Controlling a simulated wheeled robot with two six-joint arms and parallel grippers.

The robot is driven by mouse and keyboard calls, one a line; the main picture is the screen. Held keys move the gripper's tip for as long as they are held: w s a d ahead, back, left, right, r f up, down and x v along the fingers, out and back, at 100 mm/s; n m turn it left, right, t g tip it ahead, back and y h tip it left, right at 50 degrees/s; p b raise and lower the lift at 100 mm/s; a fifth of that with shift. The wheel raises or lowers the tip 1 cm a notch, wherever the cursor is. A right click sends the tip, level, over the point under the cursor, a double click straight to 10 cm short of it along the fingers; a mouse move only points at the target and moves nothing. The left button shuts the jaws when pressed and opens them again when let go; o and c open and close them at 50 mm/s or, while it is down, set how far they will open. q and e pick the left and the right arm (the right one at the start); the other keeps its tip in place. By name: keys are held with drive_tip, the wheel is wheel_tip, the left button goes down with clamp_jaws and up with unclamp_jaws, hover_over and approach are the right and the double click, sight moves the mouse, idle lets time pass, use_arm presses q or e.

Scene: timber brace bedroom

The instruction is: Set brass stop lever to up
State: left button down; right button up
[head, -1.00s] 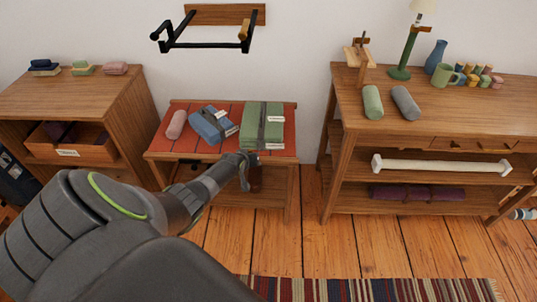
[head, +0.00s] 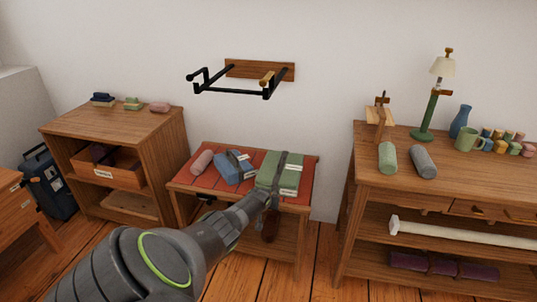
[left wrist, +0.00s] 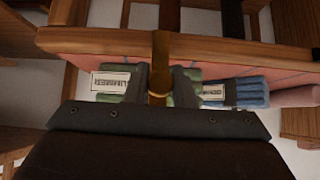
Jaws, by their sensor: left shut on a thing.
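A black wall rack (head: 232,90) on a wooden backboard has a small brass piece (head: 267,79) at its right front tip, tilted upward. My left gripper (head: 272,203) is below the rack, in front of the red-topped table's right part, and does not touch that brass piece in the head view. In the left wrist view my left gripper (left wrist: 160,83) is shut on an upright brass-coloured bar (left wrist: 160,55) with a ring at its lower end. The fingers hide part of the bar. I cannot tell whether this bar is the stop lever. My right gripper is not in view.
The red-topped table (head: 226,196) carries a green bundle (head: 290,178), a blue bundle (head: 229,170) and a pink roll (head: 202,160). A wooden sideboard (head: 440,180) stands at right with a lamp (head: 433,105). A cabinet (head: 150,135) stands at left. Wall space around the rack is clear.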

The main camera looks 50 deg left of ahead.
use_arm(q)
drive_tip(key=shift+d, duration=0.1)
drive_tip(key=c, duration=1.2)
unclamp_jaws()
drive_tip(key=shift+w, duration=0.1)
drive_tip(key=shift+c, duration=0.2)
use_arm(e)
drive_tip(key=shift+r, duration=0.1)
use_arm(q)
drive_tip(key=shift+r+p, duration=0.2)
drive_tip(key=shift+p, duration=0.1)
drive_tip(key=shift+s+d+r+p, duration=0.1)
drive_tip(key=shift+s+r+p, duration=0.2)
drive_tip(key=shift+p, duration=0.1)
drive_tip(key=p+v, duration=0.8)
drive_tip(key=v, duration=0.8)
drive_tip(key=shift+s+p, duration=0.15)
drive_tip(key=shift+p, duration=0.2)
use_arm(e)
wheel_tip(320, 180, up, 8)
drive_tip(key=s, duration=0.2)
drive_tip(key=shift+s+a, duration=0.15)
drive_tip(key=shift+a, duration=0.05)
